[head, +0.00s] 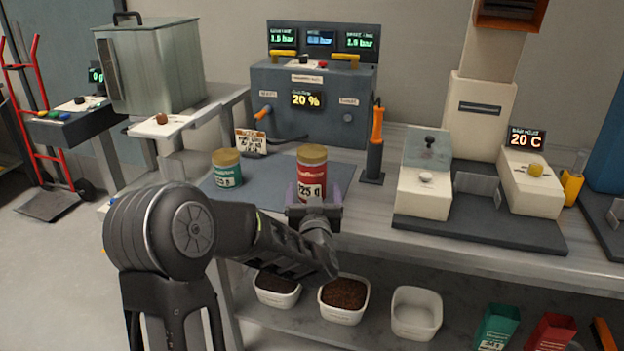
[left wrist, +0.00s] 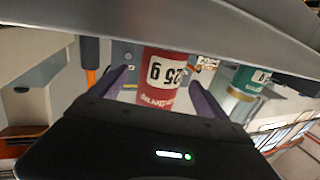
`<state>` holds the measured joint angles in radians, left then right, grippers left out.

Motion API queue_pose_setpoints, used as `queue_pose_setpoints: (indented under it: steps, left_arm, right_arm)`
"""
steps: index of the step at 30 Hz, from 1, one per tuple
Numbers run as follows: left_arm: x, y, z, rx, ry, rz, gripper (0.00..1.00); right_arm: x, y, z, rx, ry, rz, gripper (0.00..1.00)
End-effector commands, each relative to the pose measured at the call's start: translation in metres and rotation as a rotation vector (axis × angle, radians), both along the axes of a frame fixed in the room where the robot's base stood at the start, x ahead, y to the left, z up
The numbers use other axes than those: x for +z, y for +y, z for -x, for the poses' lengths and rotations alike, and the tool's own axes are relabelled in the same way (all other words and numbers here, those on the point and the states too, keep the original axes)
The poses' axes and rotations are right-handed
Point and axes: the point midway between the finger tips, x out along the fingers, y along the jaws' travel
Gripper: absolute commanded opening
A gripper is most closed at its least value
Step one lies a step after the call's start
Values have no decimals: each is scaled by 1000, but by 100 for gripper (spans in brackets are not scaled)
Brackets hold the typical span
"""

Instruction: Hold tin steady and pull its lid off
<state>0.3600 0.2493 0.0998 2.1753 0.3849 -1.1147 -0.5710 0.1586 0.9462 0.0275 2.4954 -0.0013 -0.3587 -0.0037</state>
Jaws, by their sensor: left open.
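A red tin (head: 312,176) with a gold lid (head: 312,153) and a white label stands upright on a grey mat on the bench. A teal tin (head: 227,172) with a gold lid (head: 226,155) stands on the mat to its left. My left gripper (head: 314,205) is open at the front of the red tin, its fingers low beside it. In the left wrist view the red tin (left wrist: 160,78) shows between the two spread purple fingers; I cannot tell if they touch it. The teal tin (left wrist: 250,80) is off to the right there. My right gripper is not in view.
A small card (head: 250,142) stands behind the teal tin. A grey-blue machine (head: 312,105) is behind the mat. An orange-handled tool (head: 376,135) in a stand is right of the red tin, then a scale-like unit (head: 424,185). White bins (head: 415,313) sit on the lower shelf.

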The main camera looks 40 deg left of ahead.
Motion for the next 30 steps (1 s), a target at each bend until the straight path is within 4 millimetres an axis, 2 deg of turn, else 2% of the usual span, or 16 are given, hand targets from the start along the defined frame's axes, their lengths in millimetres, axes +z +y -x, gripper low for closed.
queue_pose_setpoints:
  steps: [10,21,30]
  left_arm:
    - [0,3,-3,0,0,0,87]
    - [-1,32,-39,0,-1,1,87]
    - [-1,33,-41,-1,0,0,87]
  right_arm:
    - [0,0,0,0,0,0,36]
    - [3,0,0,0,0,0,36]
    - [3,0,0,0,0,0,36]
